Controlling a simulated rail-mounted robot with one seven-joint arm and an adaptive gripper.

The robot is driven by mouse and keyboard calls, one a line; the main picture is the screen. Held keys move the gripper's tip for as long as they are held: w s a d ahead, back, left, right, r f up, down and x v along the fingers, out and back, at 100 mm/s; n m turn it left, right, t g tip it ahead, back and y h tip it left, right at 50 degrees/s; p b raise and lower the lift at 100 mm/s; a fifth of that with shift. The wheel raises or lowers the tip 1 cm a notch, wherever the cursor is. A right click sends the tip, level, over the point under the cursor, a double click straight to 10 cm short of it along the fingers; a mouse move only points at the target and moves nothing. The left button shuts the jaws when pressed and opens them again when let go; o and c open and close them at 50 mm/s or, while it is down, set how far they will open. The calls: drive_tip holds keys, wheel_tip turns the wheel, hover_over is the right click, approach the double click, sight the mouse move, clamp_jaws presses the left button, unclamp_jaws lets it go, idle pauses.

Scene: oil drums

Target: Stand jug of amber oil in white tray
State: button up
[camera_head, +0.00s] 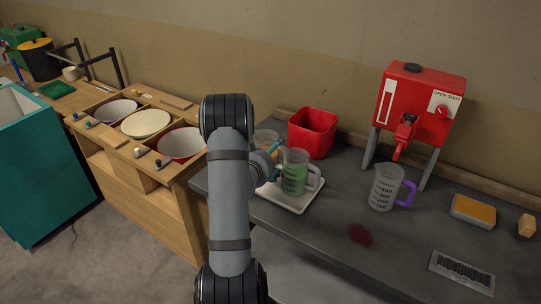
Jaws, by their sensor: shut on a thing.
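My gripper (275,164) is mostly hidden behind my own arm, at the left side of the white tray. It is shut on what looks like the teal handle (277,147) of a clear jug (265,137). My arm hides much of that jug, so I cannot tell its oil colour or whether it touches anything below. The white tray (299,205) lies on the grey bench. A jug of green liquid (294,176) with a grey handle appears to stand in the tray, close right of my gripper. No amber oil is clearly visible.
A red bin (312,133) stands behind the tray. A purple-handled jug (385,189) stands right, near the red dispenser (416,102). A dark red spill (361,235), a barcode plate (462,271) and a yellow-topped box (473,212) lie further right. A wooden bench (121,153) stands left.

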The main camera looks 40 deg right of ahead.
drive_tip(key=shift+f, duration=0.1)
drive_tip(key=o, duration=1.3)
drive_tip(key=shift+o, duration=0.5)
drive_tip(key=shift+r, duration=0.2)
drive_tip(key=shift+s+a, duration=0.15)
drive_tip(key=shift+a, duration=0.2)
drive_tip(key=b+v, duration=0.2)
drive_tip(key=v, duration=0.9)
